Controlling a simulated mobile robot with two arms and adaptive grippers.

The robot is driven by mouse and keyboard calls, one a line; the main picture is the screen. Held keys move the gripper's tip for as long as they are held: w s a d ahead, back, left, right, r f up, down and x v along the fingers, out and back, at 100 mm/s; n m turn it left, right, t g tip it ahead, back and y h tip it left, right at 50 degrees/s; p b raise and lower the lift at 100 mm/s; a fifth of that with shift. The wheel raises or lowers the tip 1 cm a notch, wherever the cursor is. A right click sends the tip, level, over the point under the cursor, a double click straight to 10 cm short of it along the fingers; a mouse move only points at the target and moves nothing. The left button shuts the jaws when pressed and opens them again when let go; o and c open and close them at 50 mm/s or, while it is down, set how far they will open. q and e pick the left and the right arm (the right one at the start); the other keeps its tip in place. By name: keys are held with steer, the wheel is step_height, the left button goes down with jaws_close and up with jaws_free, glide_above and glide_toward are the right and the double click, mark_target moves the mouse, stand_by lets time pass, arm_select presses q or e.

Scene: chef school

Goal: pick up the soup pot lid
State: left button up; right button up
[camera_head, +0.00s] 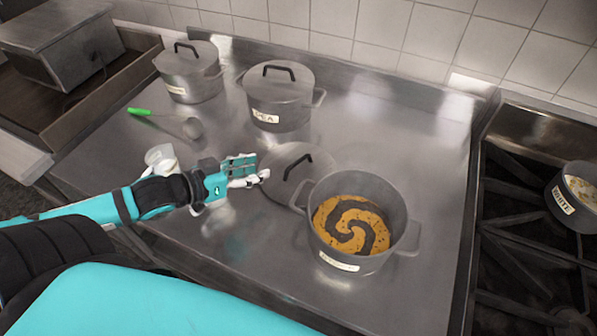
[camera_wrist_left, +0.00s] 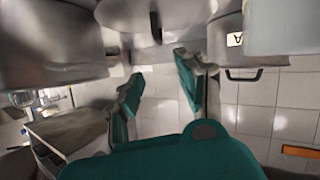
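The soup pot lid (camera_head: 284,171) is a grey metal disc with a black loop handle (camera_head: 308,163). My right gripper is not in view.
Two lidded pots (camera_head: 198,82) (camera_head: 284,115) stand at the back of the counter (camera_head: 420,120). A green-handled ladle (camera_head: 165,122) and a small white container (camera_head: 160,158) lie left. A stove with another pot (camera_head: 577,205) is at right.

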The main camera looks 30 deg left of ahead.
mark_target(301, 158)
arm_select(q)
steer(key=shift+x, duration=1.25)
steer(key=x, duration=0.3)
steer(key=shift+w+f, duration=0.1)
steer(key=shift+w, duration=0.35)
steer(key=x, duration=0.3)
steer(key=shift+s, duration=0.1)
steer(key=shift+w+d+f, duration=0.15)
steer(key=shift+w+d, duration=0.05)
steer(key=shift+w, duration=0.05)
steer(key=shift+w+d+f, duration=0.1)
steer(key=shift+w+f, duration=0.05)
steer(key=x, duration=0.2)
steer(key=p+x, duration=0.1)
steer(key=x, duration=0.1)
steer(key=shift+w+d+f, duration=0.15)
steer(key=shift+f, duration=0.25)
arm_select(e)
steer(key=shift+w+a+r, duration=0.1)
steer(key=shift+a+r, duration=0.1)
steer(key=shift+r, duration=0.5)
arm_select(q)
steer(key=shift+c, duration=0.4)
jaws_close()
